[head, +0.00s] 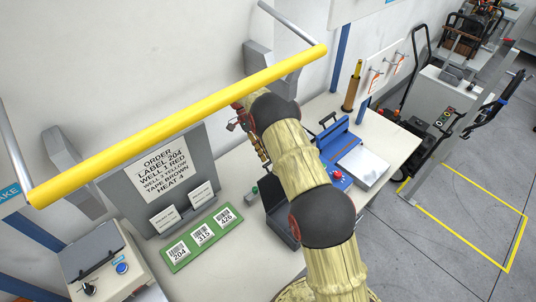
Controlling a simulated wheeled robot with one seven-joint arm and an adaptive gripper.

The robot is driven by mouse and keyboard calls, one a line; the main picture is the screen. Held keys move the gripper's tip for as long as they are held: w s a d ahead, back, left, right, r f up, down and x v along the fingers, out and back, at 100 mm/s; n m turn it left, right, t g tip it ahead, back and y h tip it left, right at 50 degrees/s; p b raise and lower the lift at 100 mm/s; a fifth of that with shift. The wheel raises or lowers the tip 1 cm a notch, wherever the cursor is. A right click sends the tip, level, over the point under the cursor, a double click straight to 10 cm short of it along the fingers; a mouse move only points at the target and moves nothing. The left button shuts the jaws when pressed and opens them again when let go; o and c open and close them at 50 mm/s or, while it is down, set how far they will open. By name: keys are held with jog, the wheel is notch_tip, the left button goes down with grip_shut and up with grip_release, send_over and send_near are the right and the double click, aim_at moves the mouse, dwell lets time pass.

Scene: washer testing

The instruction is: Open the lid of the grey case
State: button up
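A dark grey box-like thing (281,222) stands on the white bench, left of my arm's middle links. It may be the grey case. My arm covers much of it, so I cannot tell how its lid stands. My gripper (254,139) hangs at the far end of my arm, above the bench and near the back wall, up and left of the dark grey thing and apart from it in the picture. Its fingers are small and partly hidden by my wrist, so their opening is unclear.
A yellow bar (185,122) crosses above the bench. A beige machine (118,279) sits at the left.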

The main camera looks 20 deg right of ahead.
jog(key=shift+o, duration=0.5)
jog(key=f, duration=0.1)
jog(key=s+f, duration=0.1)
jog(key=shift+f+g, duration=0.4)
jog(key=o, duration=0.3)
jog(key=shift+s+d+r, duration=0.1)
jog(key=shift+d+r, duration=0.05)
jog(key=shift+r, duration=0.05)
jog(key=shift+o, duration=0.2)
jog(key=shift+w+r, duration=0.25)
jog(key=v, duration=1.2)
jog(key=shift+s+r, duration=0.15)
jog(key=shift+r, duration=0.05)
jog(key=shift+s+d, duration=0.1)
